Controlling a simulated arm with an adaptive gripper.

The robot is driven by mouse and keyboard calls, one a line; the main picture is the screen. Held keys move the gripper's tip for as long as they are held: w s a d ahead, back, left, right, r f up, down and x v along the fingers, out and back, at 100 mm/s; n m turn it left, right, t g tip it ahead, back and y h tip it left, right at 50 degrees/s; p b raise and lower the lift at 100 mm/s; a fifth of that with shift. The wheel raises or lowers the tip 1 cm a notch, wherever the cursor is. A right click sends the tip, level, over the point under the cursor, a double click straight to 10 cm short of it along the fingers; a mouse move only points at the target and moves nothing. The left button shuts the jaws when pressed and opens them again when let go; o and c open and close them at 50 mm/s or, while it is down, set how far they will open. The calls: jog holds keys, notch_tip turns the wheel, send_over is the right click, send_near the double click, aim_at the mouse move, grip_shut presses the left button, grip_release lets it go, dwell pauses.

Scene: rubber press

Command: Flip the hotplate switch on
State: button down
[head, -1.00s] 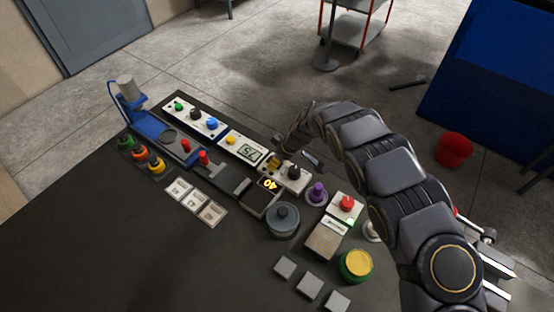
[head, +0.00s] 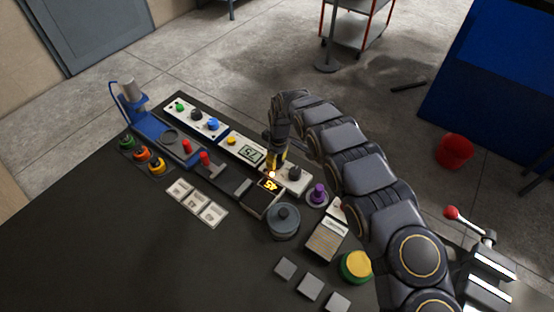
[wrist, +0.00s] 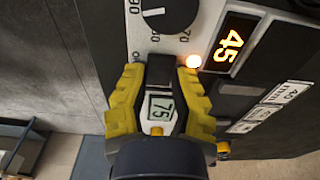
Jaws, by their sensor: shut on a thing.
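The hotplate control panel, a white box, shows in the head view with its black dial (head: 295,172). In the wrist view the dial (wrist: 170,12) is at the top. My gripper (head: 276,159) points down at the panel's left end. In the wrist view its yellow fingers (wrist: 162,82) are shut on the dark switch (wrist: 160,70) beside the dial. The fingers partly hide it, so its tilt is hard to tell. A small orange lamp (wrist: 193,61) glows beside the right finger. The black display (wrist: 232,42) shows an orange 45; it also shows in the head view (head: 268,185).
A panel reading 75 (head: 250,153) stands to the left of my gripper. A purple knob (head: 317,195), a grey round pot (head: 283,220) and a green-yellow button (head: 357,265) stand nearby. The table's left front is clear.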

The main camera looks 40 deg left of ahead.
aim_at(278, 164)
jog(key=shift+s+f, duration=0.15)
jog(key=shift+s, duration=0.05)
jog(key=c, duration=0.8)
grip_release()
jog(key=shift+o, duration=0.2)
jog(key=shift+w, duration=0.1)
jog(key=shift+w+r, duration=0.1)
jog(key=shift+r, duration=0.5)
notch_tip(278, 164, up, 11)
jog(key=shift+d, duration=0.35)
